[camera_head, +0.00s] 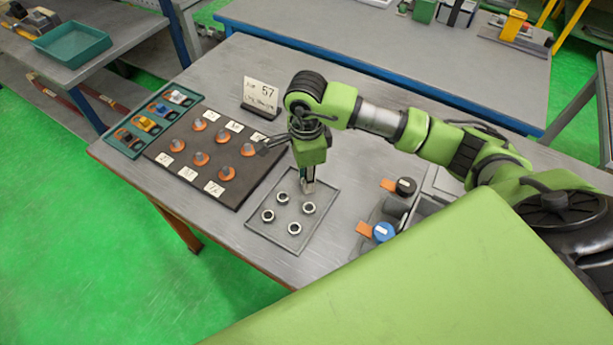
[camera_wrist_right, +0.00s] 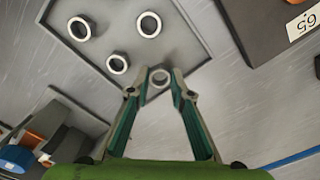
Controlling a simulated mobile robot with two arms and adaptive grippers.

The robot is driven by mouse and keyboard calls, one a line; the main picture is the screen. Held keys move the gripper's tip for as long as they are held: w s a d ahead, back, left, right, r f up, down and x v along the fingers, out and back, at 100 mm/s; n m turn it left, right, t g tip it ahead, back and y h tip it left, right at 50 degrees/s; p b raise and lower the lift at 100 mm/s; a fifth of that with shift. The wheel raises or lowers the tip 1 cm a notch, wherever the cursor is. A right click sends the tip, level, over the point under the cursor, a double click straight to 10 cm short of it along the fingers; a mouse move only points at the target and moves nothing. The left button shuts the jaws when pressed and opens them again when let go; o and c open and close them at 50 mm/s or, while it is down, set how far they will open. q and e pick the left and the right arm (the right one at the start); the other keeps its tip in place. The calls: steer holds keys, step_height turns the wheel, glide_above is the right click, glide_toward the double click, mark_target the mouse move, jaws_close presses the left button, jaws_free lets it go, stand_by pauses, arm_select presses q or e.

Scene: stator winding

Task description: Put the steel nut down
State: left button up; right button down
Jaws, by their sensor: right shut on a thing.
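My right gripper (camera_head: 308,188) points down over the far corner of the shallow grey tray (camera_head: 288,213). In the right wrist view its fingertips (camera_wrist_right: 160,78) are shut on a steel nut (camera_wrist_right: 159,76), a small ring. The held nut is at the tray's edge in that view; I cannot tell whether it touches the surface. In the head view the fingers mostly hide it. Other steel nuts (camera_head: 294,228) lie apart in the tray, and three of them show in the right wrist view (camera_wrist_right: 118,63). My left gripper is not in view.
Left of the tray is a dark board (camera_head: 190,175) with several orange-based pegs and number cards. A sign reading 57 (camera_head: 261,94) stands behind. A blue-capped item (camera_head: 383,232) and a black-capped one (camera_head: 406,186) lie right of the tray.

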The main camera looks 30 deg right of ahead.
steer(key=shift+f, duration=0.7)
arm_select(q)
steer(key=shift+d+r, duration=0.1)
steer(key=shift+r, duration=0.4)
arm_select(e)
steer(key=shift+f, duration=0.1)
steer(key=shift+f, duration=0.15)
steer(key=c, duration=2.1)
jaws_free()
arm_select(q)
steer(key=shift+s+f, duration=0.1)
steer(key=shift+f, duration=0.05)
arm_select(e)
steer(key=shift+r, duration=0.2)
